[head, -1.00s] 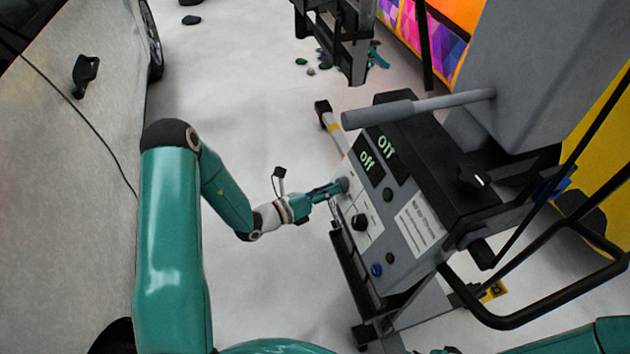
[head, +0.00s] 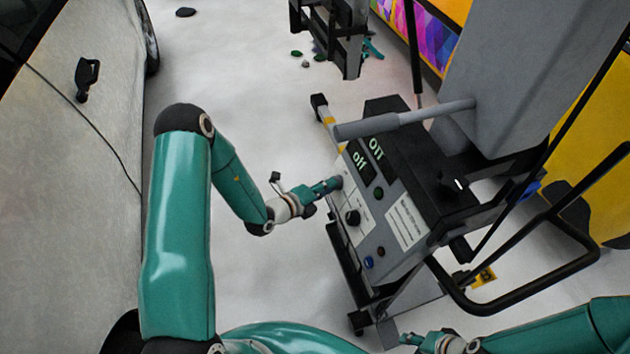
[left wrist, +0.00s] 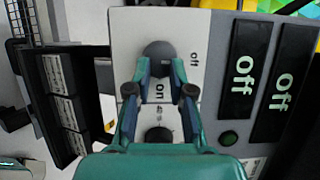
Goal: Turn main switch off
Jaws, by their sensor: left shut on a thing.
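The main switch is a round grey knob (left wrist: 158,50) on the light panel of a grey machine (head: 385,215). In the left wrist view an "on" label sits below the knob and an "off" label to its right. My left gripper (head: 335,184) is shut on the knob; its fingers (left wrist: 161,68) lie on both sides of it. Two black displays (left wrist: 248,70) beside it read "off". My right gripper (head: 407,339) is low at the bottom edge, away from the panel, and too small to judge its jaws.
A black knob (head: 353,217), a green button (head: 379,193) and a blue button (head: 368,262) sit on the same panel. A grey bar (head: 405,118) and black handle rail (head: 515,308) stick out from the machine. A car (head: 75,150) stands at left; the floor between is clear.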

